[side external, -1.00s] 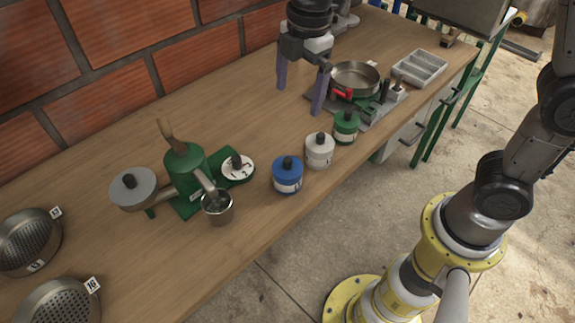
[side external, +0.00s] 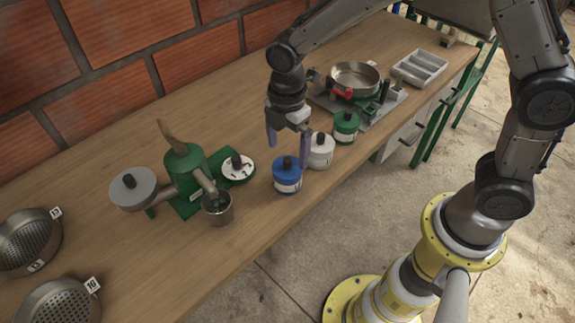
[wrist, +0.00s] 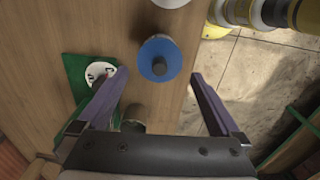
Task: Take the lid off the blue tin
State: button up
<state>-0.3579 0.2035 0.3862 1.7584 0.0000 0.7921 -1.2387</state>
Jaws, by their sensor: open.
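The blue tin (side external: 287,180) stands upright on the wooden bench. Its blue lid (side external: 286,168) with a black knob is on it. In the wrist view the lid (wrist: 156,68) shows from above, round with a dark knob, ahead of the fingertips and between their lines. My gripper (side external: 286,150) is open and empty, with its purple fingers pointing down above and just behind the tin. In the wrist view the fingers of my gripper (wrist: 156,88) stand wide apart. In the side view one finger passes close to the tin's right side; I cannot tell whether it touches.
A white tin (side external: 320,151) stands close right of the blue tin, and a green tin (side external: 346,127) beyond it. A green hand-cranked machine (side external: 186,170) with a metal cup (side external: 217,208) stands to the left. A steel pan (side external: 355,78) is farther back. Bare bench (side external: 240,255) lies in front.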

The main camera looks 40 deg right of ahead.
aim_at(287, 159)
notch_tip(287, 159, down, 4)
jog(key=shift+f, duration=0.15)
jog(key=shift+c, duration=0.2)
jog(key=c, duration=1)
jog(key=shift+r, duration=0.2)
